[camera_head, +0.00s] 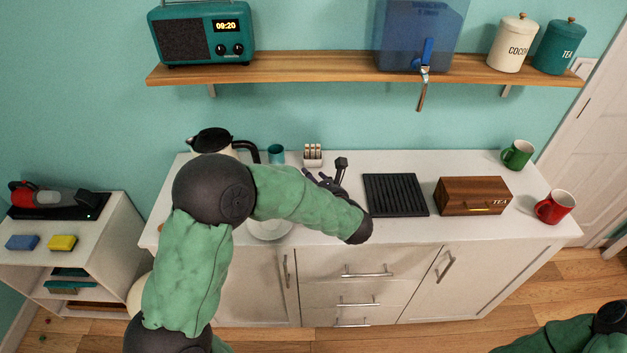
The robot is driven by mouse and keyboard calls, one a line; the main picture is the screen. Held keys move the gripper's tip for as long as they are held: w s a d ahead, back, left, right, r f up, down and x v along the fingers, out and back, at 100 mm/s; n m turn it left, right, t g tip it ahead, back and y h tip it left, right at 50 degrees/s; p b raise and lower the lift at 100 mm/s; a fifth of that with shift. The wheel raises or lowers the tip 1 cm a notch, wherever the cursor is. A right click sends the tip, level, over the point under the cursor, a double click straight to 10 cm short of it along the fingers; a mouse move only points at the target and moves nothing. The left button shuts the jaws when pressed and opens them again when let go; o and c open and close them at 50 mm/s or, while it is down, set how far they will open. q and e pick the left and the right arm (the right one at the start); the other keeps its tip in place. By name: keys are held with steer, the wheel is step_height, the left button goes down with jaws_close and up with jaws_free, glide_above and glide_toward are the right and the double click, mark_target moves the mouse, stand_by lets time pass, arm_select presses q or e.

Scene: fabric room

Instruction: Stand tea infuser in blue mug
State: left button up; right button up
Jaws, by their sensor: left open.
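A small teal-blue cup (276,153), seemingly the blue mug, stands at the back of the white counter, right of the kettle. My left gripper (327,180) is over the counter, right of and in front of this cup. It is open, and my forearm partly hides it. A dark upright piece (341,165) shows beside the fingers; I cannot tell whether it is the tea infuser or part of the gripper. I cannot make out the infuser for certain elsewhere. My right arm shows only at the lower right corner, its gripper out of view.
A kettle (210,141), a small white rack (312,154), a black ribbed tray (396,195), a wooden tea box (474,196), a green mug (517,155) and a red mug (555,208) stand on the counter (440,162). A white plate (270,231) is partly behind my arm. A wooden shelf (310,69) hangs above.

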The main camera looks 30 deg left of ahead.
arm_select(q)
steer(key=v, duration=1.2)
stand_by(0.6)
steer(key=s+f+n+g+h, duration=0.1)
steer(key=s+f+g+h, duration=0.15)
steer(key=f, duration=0.45)
steer(key=s+f+n+g+h, duration=0.1)
steer(key=s+f+g, duration=0.2)
steer(key=f, duration=0.5)
steer(key=s+d+f+n+g+h, duration=0.3)
steer(key=s+d+f+n+h, duration=0.35)
steer(key=d+f+n, duration=0.2)
steer(key=s+d+f+n+g+h, duration=0.3)
steer(key=s+d+f+n+h, duration=0.2)
steer(key=s+d+f+n, duration=0.4)
steer(key=w+a+f+n+t, duration=0.3)
steer(key=f+n, duration=0.3)
steer(key=n, duration=0.2)
steer(key=shift+w+a+f+h, duration=0.3)
steer(key=shift+a+f+h, duration=0.05)
steer(key=shift+a+h, duration=0.05)
